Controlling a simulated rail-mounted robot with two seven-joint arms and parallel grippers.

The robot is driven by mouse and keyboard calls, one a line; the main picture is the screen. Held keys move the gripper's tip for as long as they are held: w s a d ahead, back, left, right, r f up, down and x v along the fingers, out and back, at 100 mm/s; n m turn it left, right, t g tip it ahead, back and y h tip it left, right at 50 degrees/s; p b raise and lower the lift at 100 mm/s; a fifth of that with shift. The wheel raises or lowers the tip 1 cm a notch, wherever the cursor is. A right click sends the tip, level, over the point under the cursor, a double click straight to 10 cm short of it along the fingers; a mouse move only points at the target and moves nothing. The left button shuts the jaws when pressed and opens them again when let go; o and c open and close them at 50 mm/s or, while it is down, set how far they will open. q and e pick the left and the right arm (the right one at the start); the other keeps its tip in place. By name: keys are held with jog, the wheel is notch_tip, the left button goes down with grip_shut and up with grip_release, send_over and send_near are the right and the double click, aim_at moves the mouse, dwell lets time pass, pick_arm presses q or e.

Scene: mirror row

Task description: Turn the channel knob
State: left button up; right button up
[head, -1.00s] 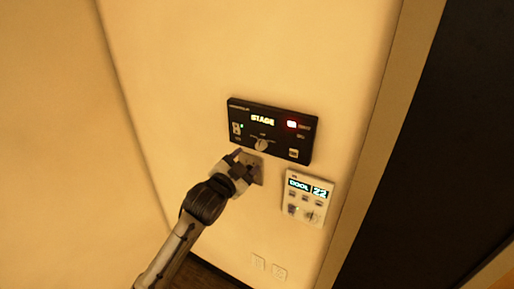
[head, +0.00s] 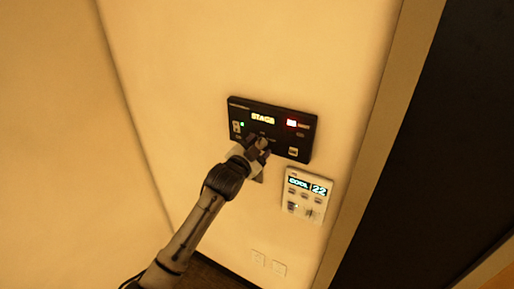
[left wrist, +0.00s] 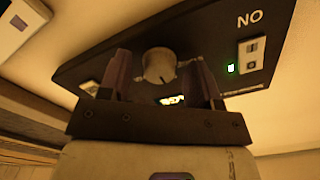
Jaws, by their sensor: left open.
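A black control panel (head: 300,131) is on the wall, with a lit STAGE display, a red light and a small green light. Its round pale channel knob (left wrist: 158,66) shows in the left wrist view, where the panel (left wrist: 225,25) appears upside down. My left gripper (head: 263,142) is open at the lower middle of the panel and hides the knob in the head view. In the left wrist view, the fingers of my left gripper (left wrist: 163,75) stand on either side of the knob; contact cannot be told. My right gripper is not in view.
A white wall unit (head: 305,196) reading COOL 22 is below right of the panel. Small pale wall plates (head: 259,257) sit low on the wall. A pale frame edge and dark opening (head: 440,130) are at right. The wall left of the panel is clear.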

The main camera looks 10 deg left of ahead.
pick_arm(q)
jog(key=shift+c, duration=0.3)
jog(key=c, duration=0.9)
jog(key=shift+r+n+p, duration=0.1)
jog(key=shift+n+p, duration=0.75)
jog(key=shift+n, duration=0.25)
jog(key=n+p, duration=0.1)
jog(key=n, duration=0.1)
jog(key=shift+d+n, duration=0.1)
jog(key=shift+n, duration=0.3)
jog(key=n+p, duration=0.2)
jog(key=n, duration=0.2)
jog(key=shift+p, duration=0.3)
jog(key=shift+n+p, duration=0.55)
jog(key=shift+n, duration=0.75)
jog(key=shift+f+n, duration=0.2)
jog(key=shift+n, duration=0.1)
